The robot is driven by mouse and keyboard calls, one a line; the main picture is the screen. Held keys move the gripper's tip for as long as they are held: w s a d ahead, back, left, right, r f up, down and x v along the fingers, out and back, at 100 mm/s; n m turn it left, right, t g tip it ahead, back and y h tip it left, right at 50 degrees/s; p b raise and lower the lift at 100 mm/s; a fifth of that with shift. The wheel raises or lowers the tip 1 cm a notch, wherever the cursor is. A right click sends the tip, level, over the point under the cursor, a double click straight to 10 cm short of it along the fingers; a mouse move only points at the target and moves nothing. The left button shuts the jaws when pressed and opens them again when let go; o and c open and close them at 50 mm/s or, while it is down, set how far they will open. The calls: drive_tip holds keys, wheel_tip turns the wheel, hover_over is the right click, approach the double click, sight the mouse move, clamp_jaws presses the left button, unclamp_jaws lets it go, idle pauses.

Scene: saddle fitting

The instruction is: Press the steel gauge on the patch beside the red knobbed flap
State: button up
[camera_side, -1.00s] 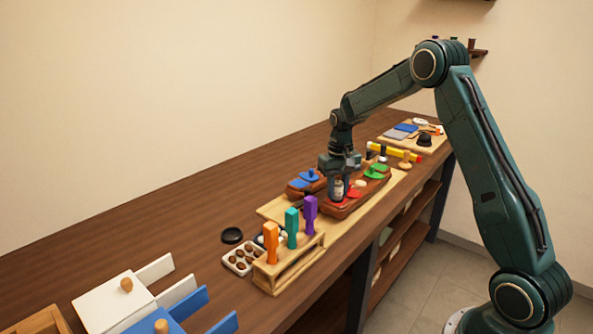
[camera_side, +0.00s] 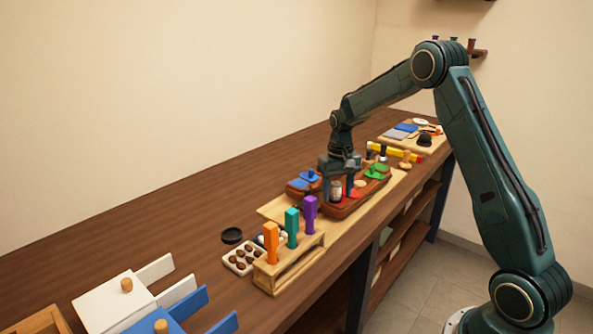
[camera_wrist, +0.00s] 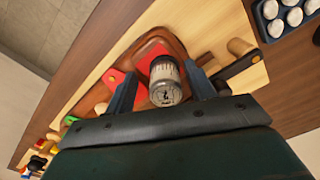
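The steel gauge (camera_side: 336,190) is a small metal cylinder standing on the brown saddle piece (camera_side: 343,211), close to the red flap (camera_side: 354,194). In the wrist view the gauge (camera_wrist: 165,84) appears between my two fingers, with a visible gap on each side. The red flap (camera_wrist: 116,77) is partly hidden by the left finger there. My gripper (camera_side: 338,189) is open, its fingers astride the gauge; it also shows in the wrist view (camera_wrist: 163,88). The patch under the gauge is hidden, and I cannot tell which knob is the red flap's.
A blue flap (camera_side: 308,175) lies on a second saddle piece behind, and a green flap (camera_side: 377,171) lies to the right. A rack with orange (camera_side: 271,243), teal and purple handles stands in front left.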

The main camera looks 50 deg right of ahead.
drive_tip(key=shift+r, duration=0.15)
wheel_tip(320, 180, up, 14)
idle(0.9)
drive_tip(key=shift+a, duration=0.1)
